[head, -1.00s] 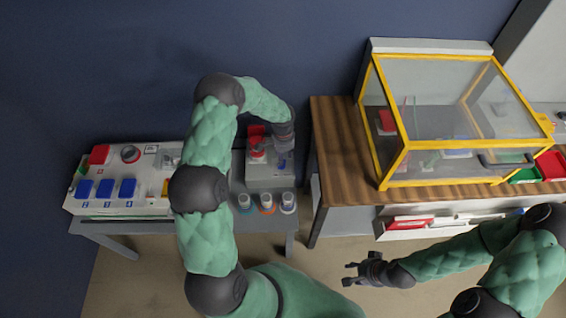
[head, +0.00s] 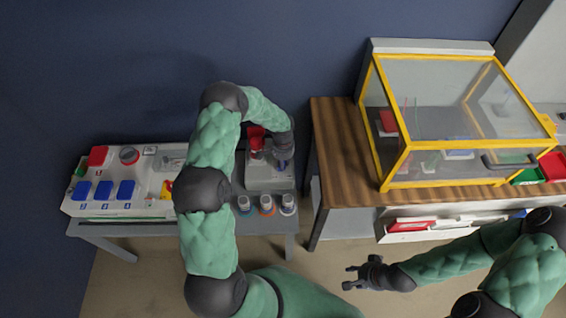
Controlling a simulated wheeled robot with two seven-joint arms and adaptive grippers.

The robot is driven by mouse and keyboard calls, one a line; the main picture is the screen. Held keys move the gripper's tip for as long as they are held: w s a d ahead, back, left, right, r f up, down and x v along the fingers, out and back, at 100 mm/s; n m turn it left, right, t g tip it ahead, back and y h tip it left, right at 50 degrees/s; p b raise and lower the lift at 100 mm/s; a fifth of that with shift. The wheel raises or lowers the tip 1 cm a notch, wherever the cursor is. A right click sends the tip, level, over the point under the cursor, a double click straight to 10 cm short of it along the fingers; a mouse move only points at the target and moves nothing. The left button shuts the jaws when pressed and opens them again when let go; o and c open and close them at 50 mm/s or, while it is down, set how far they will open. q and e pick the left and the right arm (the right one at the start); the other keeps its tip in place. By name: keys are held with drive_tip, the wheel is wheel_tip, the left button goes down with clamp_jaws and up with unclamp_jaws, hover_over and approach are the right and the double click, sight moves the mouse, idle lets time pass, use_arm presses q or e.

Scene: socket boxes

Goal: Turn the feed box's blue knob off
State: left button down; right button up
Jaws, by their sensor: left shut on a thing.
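The feed box (head: 262,183) is a small grey box on the right end of the grey table, with a red part (head: 257,141) on it. Its blue knob (head: 284,164) shows as a small bit of blue at the box's right side, mostly covered by my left gripper. My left gripper (head: 283,158) reaches down over the knob from above and is shut on it. The knob's exact angle is hidden. My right gripper (head: 351,277) is open and empty, over the floor in front of the wooden table.
A white panel (head: 140,165) with blue and red buttons is at the left. Several small capped jars (head: 266,205) stand in front of the feed box. A yellow-framed glass case (head: 440,110) stands on the wooden table (head: 335,150) at the right.

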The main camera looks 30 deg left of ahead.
use_arm(q)
drive_tip(key=shift+n+b, duration=0.3)
drive_tip(key=n+b, duration=0.1)
drive_tip(key=n, duration=0.2)
drive_tip(key=shift+w+a+f, duration=0.1)
drive_tip(key=n+b, duration=0.2)
drive_tip(key=n, duration=0.2)
drive_tip(key=shift+a+n, duration=0.15)
drive_tip(key=shift+n, duration=0.15)
drive_tip(key=n+b, duration=0.2)
drive_tip(key=n, duration=0.3)
drive_tip(key=shift+a, duration=0.15)
drive_tip(key=n+b, duration=0.1)
drive_tip(key=n, duration=0.3)
drive_tip(key=shift+a, duration=0.1)
drive_tip(key=shift+n, duration=0.4)
drive_tip(key=c, duration=1.1)
unclamp_jaws()
drive_tip(key=shift+c, duration=0.2)
